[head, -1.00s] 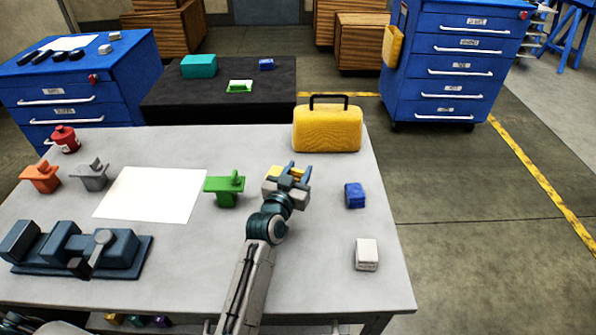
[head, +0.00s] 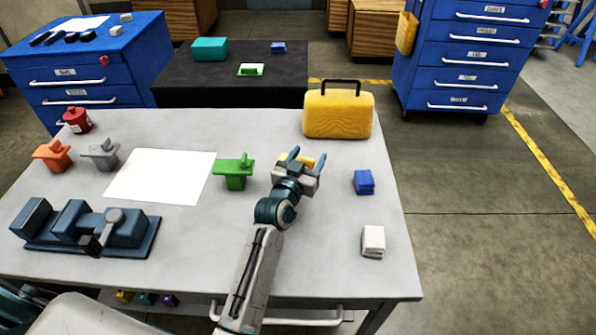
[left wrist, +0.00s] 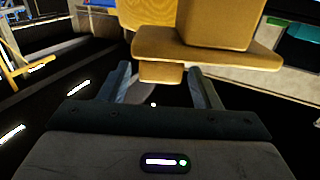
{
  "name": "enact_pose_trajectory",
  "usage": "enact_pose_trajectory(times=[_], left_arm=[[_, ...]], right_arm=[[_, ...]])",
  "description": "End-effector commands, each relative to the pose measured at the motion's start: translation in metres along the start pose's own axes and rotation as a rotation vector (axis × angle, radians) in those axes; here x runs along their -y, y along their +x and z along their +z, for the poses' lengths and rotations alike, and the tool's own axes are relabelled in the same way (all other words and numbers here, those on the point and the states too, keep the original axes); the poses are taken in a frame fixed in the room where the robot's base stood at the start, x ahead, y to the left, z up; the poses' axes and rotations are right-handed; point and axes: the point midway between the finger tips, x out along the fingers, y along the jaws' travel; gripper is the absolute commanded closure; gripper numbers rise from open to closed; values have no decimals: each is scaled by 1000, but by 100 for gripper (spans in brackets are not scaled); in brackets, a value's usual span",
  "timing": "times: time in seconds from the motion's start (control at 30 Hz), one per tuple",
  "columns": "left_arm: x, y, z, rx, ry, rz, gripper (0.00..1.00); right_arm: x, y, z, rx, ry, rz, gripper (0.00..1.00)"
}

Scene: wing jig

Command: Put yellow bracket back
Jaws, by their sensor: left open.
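The yellow bracket (head: 290,158) stands on the grey table, right of the green bracket (head: 234,171). My left gripper (head: 303,156) is at the yellow bracket and hides most of it in the head view. In the left wrist view the yellow bracket (left wrist: 205,47) shows as a flat plate with a block and a small tab. The tab lies in the gap between the open fingers of my left gripper (left wrist: 160,85), with space on both sides. I cannot tell whether a finger touches it.
The yellow case (head: 338,115) stands behind the gripper. A blue block (head: 364,182) and a white block (head: 373,241) lie to the right. Orange (head: 52,155) and grey (head: 101,154) brackets, white paper (head: 162,177) and a dark blue fixture (head: 85,228) are left.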

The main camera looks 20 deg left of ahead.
Motion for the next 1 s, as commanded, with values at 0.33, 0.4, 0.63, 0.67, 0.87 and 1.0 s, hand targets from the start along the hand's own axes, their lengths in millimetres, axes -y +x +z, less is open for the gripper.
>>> enact_pose_trajectory(times=[0.33,0.4,0.63,0.67,0.87,1.0], left_arm=[[0,-71,-2,-1,-2,0,43],[0,-85,-2,0,-2,0,43],[0,-114,-4,-2,-1,1,43],[0,-116,-4,-2,-1,1,43],[0,-120,-6,-2,0,1,43],[0,-120,-6,-2,0,1,43]], right_arm=[[1,14,6,10,0,0,100],[1,16,4,7,0,0,100],[1,20,-5,-8,0,0,100],[1,20,-5,-7,0,0,100],[2,20,-4,-5,0,0,100],[2,20,-3,-3,0,-1,100]])
